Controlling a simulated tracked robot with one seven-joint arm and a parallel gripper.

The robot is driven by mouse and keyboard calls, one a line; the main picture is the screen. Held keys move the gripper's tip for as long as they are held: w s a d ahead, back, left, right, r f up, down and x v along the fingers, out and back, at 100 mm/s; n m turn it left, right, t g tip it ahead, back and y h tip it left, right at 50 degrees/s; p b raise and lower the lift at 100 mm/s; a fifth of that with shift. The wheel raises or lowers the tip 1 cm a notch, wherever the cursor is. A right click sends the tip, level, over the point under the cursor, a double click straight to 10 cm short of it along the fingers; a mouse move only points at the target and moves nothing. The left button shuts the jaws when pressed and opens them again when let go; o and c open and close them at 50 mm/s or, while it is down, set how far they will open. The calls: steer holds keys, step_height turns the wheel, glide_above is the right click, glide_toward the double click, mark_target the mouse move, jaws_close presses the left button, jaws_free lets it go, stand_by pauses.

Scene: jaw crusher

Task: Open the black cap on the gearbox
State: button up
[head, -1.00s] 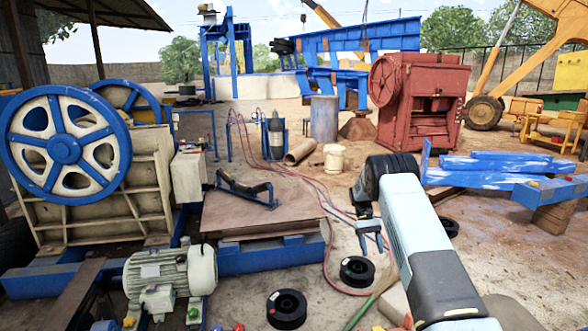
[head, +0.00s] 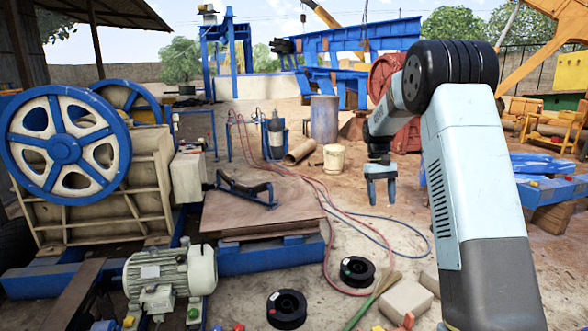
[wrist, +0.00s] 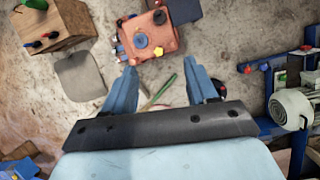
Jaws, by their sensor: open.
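An orange-red box, which looks like the gearbox (wrist: 165,40), sits on the ground at the top middle of the wrist view. A small black cap (wrist: 159,17) is on its top face, beside a yellow piece and a blue piece. I cannot make the box out in the head view. My gripper (wrist: 160,72) is open, with nothing between its two blue fingers. It points down, and the box lies just beyond the fingertips in the picture, apart from them. In the head view my gripper (head: 380,188) hangs in the air right of the middle.
A wooden box with coloured knobs (wrist: 58,28) stands left of the orange-red box. A motor (wrist: 298,106) on a blue frame is at the right. In the head view, black rings (head: 287,309), a pale block (head: 405,299) and hoses lie on the ground.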

steer(key=s+a+r+t, duration=0.2)
steer(key=s+r+t, duration=0.3)
steer(key=s+r, duration=1.2)
steer(key=s+a+f+t, duration=0.1)
steer(key=s+t, duration=0.1)
steer(key=s, duration=1)
steer(key=s+a+f+m+t, duration=0.1)
steer(key=s+t, duration=0.1)
steer(key=s, duration=0.9)
steer(key=shift+s+a+f+y, duration=0.25)
steer(key=shift+s+y, duration=0.1)
steer(key=shift+y, duration=0.05)
steer(key=shift+w, duration=0.15)
